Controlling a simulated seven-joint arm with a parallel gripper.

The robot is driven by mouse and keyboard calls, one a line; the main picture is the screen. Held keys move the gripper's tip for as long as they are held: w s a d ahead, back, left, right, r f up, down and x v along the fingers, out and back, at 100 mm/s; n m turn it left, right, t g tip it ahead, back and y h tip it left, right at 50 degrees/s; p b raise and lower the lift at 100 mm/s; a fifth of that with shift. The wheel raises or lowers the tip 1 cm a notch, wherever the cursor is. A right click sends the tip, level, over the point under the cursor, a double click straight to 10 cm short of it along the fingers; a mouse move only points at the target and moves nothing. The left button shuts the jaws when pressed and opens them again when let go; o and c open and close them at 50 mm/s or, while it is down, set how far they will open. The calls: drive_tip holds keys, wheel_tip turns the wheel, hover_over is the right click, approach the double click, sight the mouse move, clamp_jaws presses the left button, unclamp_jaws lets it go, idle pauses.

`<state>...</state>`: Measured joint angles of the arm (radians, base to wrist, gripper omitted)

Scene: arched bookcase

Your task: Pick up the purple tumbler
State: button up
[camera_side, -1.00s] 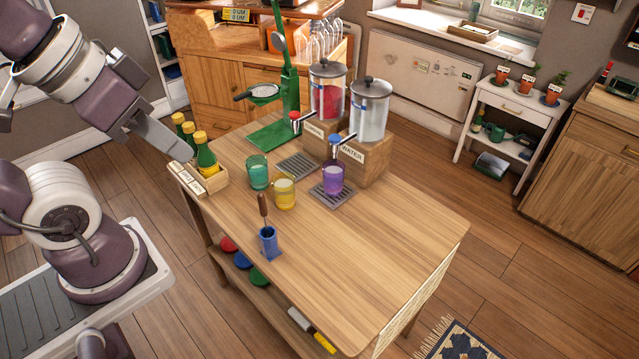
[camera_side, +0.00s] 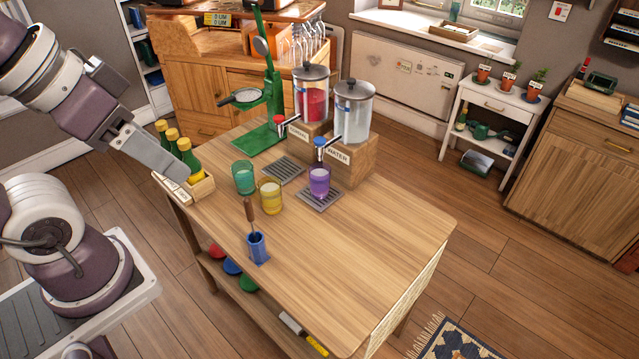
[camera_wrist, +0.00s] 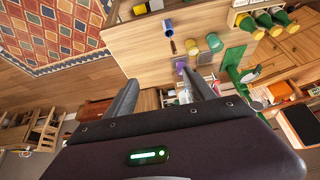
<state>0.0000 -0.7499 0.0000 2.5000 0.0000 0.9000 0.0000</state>
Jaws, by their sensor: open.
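The purple tumbler (camera_side: 319,180) stands upright on a grey drip tray (camera_side: 320,201) under the water dispenser's tap in the side view. It also shows in the wrist view (camera_wrist: 181,65), small, beyond the fingers and near the right one. My gripper (camera_side: 178,174) is by the left end of the table in the side view, well left of the tumbler and apart from it. It overlaps the bottle box in the picture; their gap in depth is unclear. In the wrist view my two fingers (camera_wrist: 163,88) are spread wide with nothing between them.
The green tumbler (camera_side: 243,178) and yellow tumbler (camera_side: 270,196) stand left of the purple one. A blue holder (camera_side: 258,248) with a wooden-handled tool is in front. A box of bottles (camera_side: 201,186), a green press (camera_side: 273,100) and the water dispenser (camera_side: 352,110) stand nearby. The table's right part is clear.

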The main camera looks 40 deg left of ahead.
drive_tip(key=shift+o, duration=1)
